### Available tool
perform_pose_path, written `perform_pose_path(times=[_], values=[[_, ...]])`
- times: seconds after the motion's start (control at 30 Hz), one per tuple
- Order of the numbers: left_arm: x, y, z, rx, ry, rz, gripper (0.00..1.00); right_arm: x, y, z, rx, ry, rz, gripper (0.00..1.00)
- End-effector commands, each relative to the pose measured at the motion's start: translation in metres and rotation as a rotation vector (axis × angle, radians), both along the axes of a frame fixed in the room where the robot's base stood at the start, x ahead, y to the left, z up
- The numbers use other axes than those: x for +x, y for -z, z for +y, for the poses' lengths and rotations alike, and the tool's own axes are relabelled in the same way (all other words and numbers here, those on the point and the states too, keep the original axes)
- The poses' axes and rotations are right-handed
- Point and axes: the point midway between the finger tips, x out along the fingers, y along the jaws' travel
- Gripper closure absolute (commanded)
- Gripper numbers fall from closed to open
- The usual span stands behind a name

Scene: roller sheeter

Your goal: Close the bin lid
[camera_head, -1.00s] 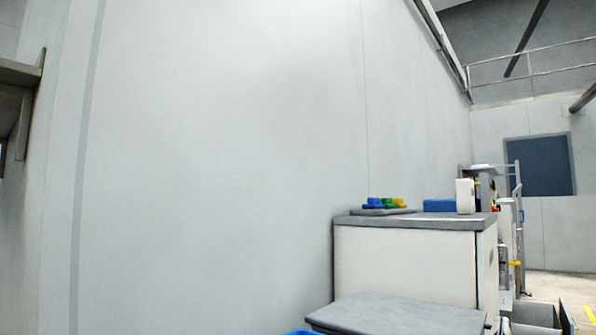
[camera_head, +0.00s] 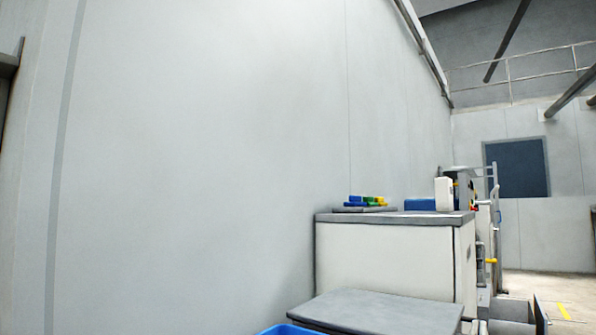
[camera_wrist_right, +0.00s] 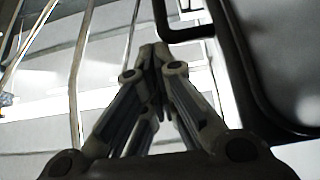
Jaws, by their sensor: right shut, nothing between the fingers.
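A blue edge (camera_head: 288,329), which looks like part of a bin, shows at the bottom of the head view, mostly cut off by the frame. A flat grey panel (camera_head: 375,313) lies just right of it; I cannot tell whether it is the bin lid or a table top. My right gripper (camera_wrist_right: 155,55) is shut and empty in the right wrist view, its fingertips together. A dark rounded rim around a grey surface (camera_wrist_right: 285,55) is close on its right; I cannot tell what it is. My left gripper is not in view.
A white cabinet (camera_head: 385,258) with a grey top stands behind the grey panel. Green, blue and yellow pieces (camera_head: 368,201), a blue box (camera_head: 420,205) and a white container (camera_head: 444,194) are on it. A large pale wall (camera_head: 200,160) fills the left. Floor (camera_head: 545,292) shows at right.

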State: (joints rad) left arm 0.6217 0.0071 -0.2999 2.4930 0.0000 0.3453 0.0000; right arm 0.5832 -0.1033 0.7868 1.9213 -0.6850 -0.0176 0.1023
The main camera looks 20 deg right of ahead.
Motion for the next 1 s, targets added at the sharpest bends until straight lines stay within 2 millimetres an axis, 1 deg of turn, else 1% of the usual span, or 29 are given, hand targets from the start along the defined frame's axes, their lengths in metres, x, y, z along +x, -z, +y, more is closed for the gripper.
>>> perform_pose_path(times=[0.03, 0.13, 0.4, 0.5, 0.6, 0.73, 1.0], values=[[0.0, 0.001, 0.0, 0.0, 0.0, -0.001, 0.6, 0.004, 0.007, -0.003, 0.019, -0.003, 0.017, 1.0], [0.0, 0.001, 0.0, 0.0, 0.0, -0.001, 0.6, 0.003, -0.005, -0.002, 0.014, -0.002, 0.013, 1.0], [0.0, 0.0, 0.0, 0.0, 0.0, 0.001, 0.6, 0.0, -0.064, 0.0, 0.0, 0.0, 0.0, 1.0], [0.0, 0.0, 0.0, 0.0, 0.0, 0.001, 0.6, -0.002, -0.082, 0.001, -0.003, 0.001, -0.003, 1.0], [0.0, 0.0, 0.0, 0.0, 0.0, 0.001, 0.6, -0.002, -0.094, 0.002, -0.004, 0.0, -0.004, 1.0], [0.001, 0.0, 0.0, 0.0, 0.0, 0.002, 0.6, -0.002, -0.102, 0.002, -0.004, -0.001, -0.003, 1.0], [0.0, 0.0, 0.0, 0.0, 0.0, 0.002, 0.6, -0.002, -0.103, 0.002, -0.005, -0.001, -0.004, 1.0]])
